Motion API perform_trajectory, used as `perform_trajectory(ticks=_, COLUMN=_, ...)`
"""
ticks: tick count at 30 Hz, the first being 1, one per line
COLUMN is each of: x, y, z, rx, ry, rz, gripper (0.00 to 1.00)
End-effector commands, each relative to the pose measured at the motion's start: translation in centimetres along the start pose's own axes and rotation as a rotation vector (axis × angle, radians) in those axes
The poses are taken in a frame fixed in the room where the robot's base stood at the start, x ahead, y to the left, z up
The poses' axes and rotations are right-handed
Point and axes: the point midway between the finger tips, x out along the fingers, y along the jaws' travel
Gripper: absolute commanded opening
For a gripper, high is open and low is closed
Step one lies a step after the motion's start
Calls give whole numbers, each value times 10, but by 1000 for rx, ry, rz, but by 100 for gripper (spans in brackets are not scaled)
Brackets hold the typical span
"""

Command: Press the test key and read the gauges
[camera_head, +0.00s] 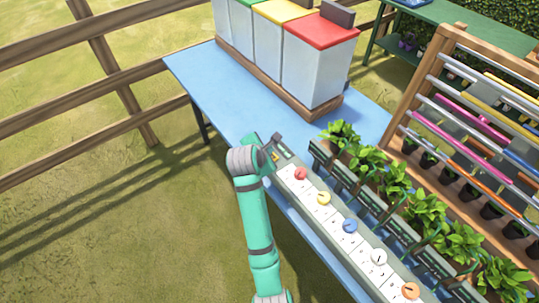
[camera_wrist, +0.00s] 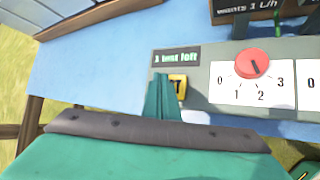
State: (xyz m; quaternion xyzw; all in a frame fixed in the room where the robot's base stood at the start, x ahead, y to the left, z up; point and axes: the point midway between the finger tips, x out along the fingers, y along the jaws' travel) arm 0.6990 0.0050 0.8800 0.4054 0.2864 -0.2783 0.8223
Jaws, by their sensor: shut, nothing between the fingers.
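My gripper (camera_wrist: 162,80) is shut and empty at the left end of a grey control panel (camera_wrist: 212,62). Its fingertips cover the left part of a yellow key (camera_wrist: 178,86) showing a "T"; I cannot tell whether they touch it. Above the key a dark display (camera_wrist: 177,57) seems to read "1 test left". A red knob (camera_wrist: 252,63) on a scale from 0 to 3 has its mark pointing down and slightly right, towards 2. In the head view my gripper (camera_head: 270,158) is over the panel's far end. No gauge reading is legible.
Yellow (camera_head: 324,198), blue (camera_head: 350,226), white (camera_head: 378,256) and orange (camera_head: 411,290) knobs continue along the panel. Potted plants (camera_head: 395,181) stand behind it. Lidded bins (camera_head: 315,72) stand on the blue table (camera_head: 215,85). A dark sign (camera_wrist: 262,8) reads "wants 1 L/h".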

Motion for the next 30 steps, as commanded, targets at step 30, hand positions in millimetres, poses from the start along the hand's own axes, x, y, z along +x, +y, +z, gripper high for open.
perform_trajectory(ticks=30, x=5, y=-4, z=-4, rx=0, ry=1, rz=-1, gripper=0)
